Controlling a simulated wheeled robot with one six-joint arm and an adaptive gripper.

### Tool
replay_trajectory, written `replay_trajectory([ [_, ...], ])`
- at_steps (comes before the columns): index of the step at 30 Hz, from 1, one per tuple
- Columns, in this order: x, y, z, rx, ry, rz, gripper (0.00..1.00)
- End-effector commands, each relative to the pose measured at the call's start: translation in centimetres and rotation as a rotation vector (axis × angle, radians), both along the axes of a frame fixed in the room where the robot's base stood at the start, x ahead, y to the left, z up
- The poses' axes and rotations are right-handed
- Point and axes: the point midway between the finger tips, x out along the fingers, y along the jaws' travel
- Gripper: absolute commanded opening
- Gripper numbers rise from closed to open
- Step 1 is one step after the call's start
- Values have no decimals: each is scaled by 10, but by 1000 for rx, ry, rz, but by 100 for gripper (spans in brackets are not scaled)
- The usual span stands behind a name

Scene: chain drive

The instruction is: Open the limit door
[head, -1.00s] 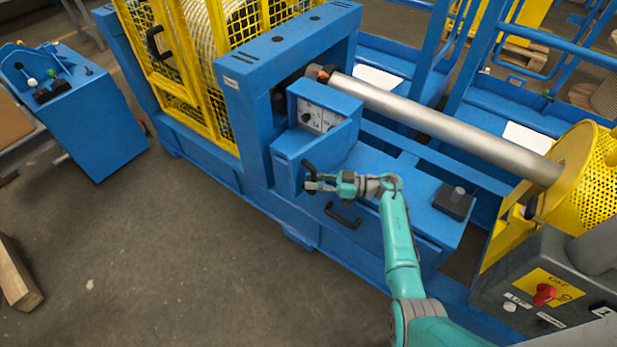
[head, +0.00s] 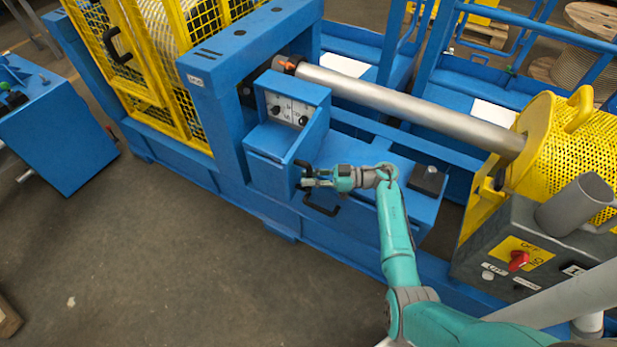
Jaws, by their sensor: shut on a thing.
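The limit door appears to be the blue front panel (head: 267,175) of the small box below the dial panel (head: 288,108), on the blue machine. A black handle (head: 299,166) sits at its right edge. My gripper (head: 308,177) comes in from the right and is shut on this handle. The fingers partly hide the handle. I cannot clearly tell how far the door stands from its frame.
A second black handle (head: 321,208) is on the machine front just below my gripper. A steel shaft (head: 410,105) runs behind to a yellow perforated guard (head: 565,150). A grey control box with a red switch (head: 518,260) stands at right. Floor at lower left is clear.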

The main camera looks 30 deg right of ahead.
Motion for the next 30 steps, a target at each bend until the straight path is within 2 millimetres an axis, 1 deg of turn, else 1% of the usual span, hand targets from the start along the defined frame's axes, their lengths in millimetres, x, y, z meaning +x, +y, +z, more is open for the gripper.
replay_trajectory([
  [4, 0, 0, 0, 0, -1, 0, 0],
  [5, 0, 0, 0, 1, -1, 1, 24],
  [6, 0, 0, 0, 1, -1, 1, 34],
  [7, 0, 0, 0, 1, -1, 1, 42],
  [8, 0, 0, 0, 1, -1, 1, 45],
  [16, 0, 0, 0, 0, 0, 1, 45],
  [20, 0, 0, 6, 0, 0, 1, 45],
  [23, 0, 0, 19, -1, -2, 1, 45],
  [30, 0, 0, 63, -2, -3, 1, 45],
])
